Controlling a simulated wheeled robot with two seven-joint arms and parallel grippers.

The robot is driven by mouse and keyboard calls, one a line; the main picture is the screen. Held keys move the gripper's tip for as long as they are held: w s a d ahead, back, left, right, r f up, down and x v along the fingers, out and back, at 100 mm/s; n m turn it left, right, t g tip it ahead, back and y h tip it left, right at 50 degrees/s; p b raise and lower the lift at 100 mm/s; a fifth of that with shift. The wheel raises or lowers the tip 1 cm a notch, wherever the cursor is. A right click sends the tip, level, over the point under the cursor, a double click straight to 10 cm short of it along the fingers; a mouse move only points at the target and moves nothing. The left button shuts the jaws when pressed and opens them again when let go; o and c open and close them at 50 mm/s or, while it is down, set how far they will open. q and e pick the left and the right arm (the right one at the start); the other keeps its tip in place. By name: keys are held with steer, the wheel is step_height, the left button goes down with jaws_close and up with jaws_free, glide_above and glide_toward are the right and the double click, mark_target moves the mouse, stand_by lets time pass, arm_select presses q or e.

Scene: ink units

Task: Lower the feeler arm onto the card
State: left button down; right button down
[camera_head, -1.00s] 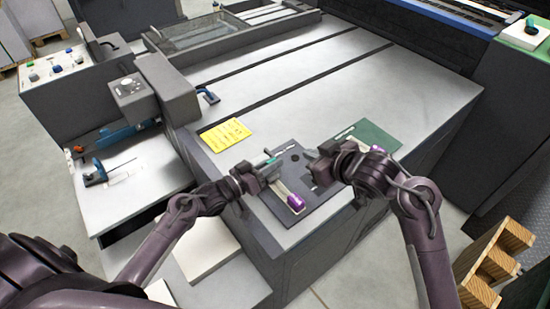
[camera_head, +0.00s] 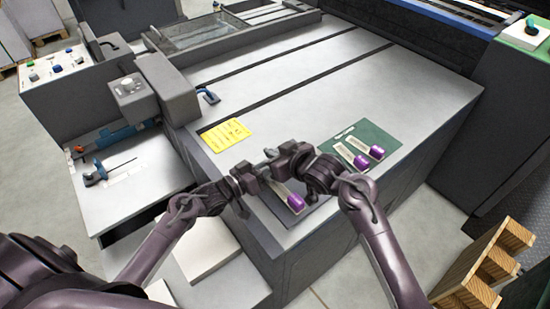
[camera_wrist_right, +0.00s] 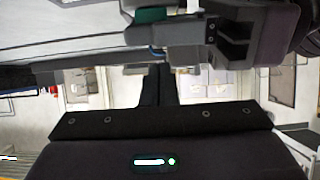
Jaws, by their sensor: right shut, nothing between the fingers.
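On the lower left shelf, a small blue device (camera_head: 92,178) carries a thin dark rod (camera_head: 123,163), which looks like the feeler arm. A pale patch below the rod may be the card; whether they touch is too small to tell. My right gripper (camera_head: 272,160) is shut and empty above the dark plate (camera_head: 318,212), beside the left gripper. It also shows in the right wrist view (camera_wrist_right: 161,85). My left gripper (camera_head: 250,180) is close by at the table's front edge; its fingers are mostly hidden. A strip with a purple end (camera_head: 296,203) lies on the plate.
A green mat (camera_head: 392,139) holds two pale strips with purple ends (camera_head: 377,152). A yellow sheet (camera_head: 225,134) lies on the tabletop left of the grippers. A grey post unit (camera_head: 135,98) rises beside the shelf.

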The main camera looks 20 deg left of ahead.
arm_select(q)
steer(key=shift+s+d+f, duration=0.15)
steer(key=shift+f, duration=0.15)
arm_select(e)
steer(key=shift+s+d+f, duration=0.1)
steer(key=shift+d+f, duration=0.1)
steer(key=shift+f, duration=0.5)
